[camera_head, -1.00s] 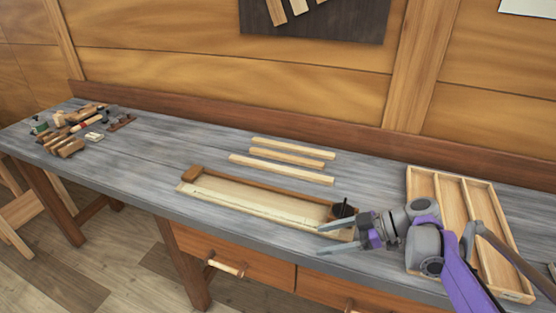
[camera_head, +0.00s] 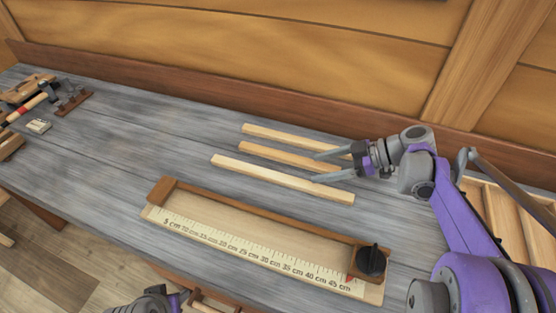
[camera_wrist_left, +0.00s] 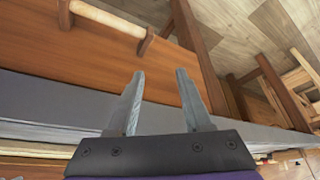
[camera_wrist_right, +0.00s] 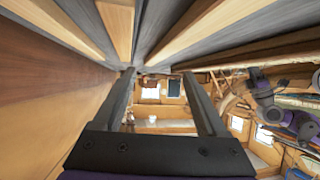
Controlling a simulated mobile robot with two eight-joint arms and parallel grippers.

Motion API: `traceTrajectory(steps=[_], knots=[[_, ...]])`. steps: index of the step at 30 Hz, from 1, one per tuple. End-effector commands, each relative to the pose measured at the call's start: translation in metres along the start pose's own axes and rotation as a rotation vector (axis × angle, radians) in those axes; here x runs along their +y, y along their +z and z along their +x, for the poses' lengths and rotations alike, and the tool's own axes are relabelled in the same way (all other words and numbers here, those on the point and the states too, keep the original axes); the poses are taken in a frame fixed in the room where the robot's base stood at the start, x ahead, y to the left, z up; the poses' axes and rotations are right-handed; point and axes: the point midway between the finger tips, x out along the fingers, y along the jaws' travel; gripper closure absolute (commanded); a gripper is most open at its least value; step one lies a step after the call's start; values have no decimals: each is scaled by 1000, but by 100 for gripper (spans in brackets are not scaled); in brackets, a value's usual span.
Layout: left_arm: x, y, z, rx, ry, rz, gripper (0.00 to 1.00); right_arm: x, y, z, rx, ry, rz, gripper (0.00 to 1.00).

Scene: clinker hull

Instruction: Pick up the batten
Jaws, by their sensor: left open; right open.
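Three pale wooden battens lie side by side on the grey bench: a back one (camera_head: 280,136), a middle one (camera_head: 272,154) and a front one (camera_head: 270,175). My right gripper (camera_head: 315,167) is open at their right part, its fingertips near the middle and front battens. It hides the right ends of the back and middle ones. Nothing shows between its fingers in the right wrist view (camera_wrist_right: 158,75), where the battens run along the top. My left gripper (camera_wrist_left: 160,72) is open and empty, low by the bench front; only its wrist shows at the head view's bottom edge.
A measuring tray with a centimetre scale (camera_head: 245,245) and a black knob (camera_head: 371,260) lies in front of the battens. A divided wooden tray (camera_head: 475,200) stands at the right, partly behind my arm. Tools lie at the far left. A drawer handle (camera_wrist_left: 108,18) is near my left gripper.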

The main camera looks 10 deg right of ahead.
Motion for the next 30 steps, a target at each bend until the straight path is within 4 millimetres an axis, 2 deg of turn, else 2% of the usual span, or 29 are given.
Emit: traceTrajectory(steps=[9, 17, 24, 30], knots=[[0, 2, 3, -1, 0, 0, 50, -1, 0, 45, 1, -4, -1, 25], [0, 2, 3, -1, 0, 0, 50, -2, -2, 66, 1, -3, -1, 25], [0, 3, 4, -2, 0, 0, 50, -4, -4, 101, 0, -2, -1, 25], [0, 3, 5, -2, 0, 0, 50, -3, -4, 108, 0, 0, 0, 25]])
